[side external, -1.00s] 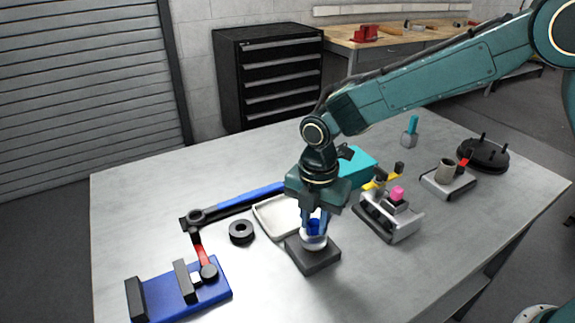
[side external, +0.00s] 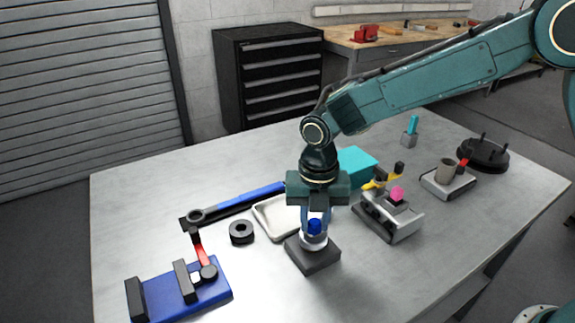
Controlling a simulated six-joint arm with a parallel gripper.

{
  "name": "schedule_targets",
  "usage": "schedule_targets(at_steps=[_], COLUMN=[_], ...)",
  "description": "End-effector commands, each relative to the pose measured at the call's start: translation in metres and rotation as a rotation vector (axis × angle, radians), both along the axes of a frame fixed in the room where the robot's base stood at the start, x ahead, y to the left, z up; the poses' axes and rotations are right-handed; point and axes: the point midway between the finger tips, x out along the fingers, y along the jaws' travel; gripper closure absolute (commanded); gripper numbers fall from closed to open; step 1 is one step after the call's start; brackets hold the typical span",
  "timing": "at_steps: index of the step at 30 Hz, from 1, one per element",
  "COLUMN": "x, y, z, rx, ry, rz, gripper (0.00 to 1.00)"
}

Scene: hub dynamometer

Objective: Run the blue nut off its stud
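The blue nut (side external: 314,227) sits on top of a pale round collar on a dark square block (side external: 313,256). The stud under the nut is hidden. My gripper (side external: 315,228) points straight down over the block, with its fingers on either side of the nut. At this size I cannot tell whether the fingers touch the nut or stand slightly apart from it.
A white tray (side external: 262,221) lies close behind the block. A grey fixture with a pink knob (side external: 397,194) stands to the right. A black ring (side external: 241,232), a blue-handled wrench (side external: 250,199) and a blue clamp base (side external: 208,291) are to the left. The front table is clear.

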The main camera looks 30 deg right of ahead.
Motion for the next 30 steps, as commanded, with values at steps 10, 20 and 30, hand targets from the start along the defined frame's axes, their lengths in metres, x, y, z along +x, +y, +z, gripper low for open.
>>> schedule_targets(at_steps=[10,20,30], x=[0.0,0.0,0.0], y=[0.0001,0.0,-0.0001], z=[0.0002,-0.0003,-0.0005], rx=[0.001,0.0,0.0], ry=[0.0,0.0,0.0], rz=[-0.003,-0.162,-0.433], gripper=[0.6,0.6,0.6])
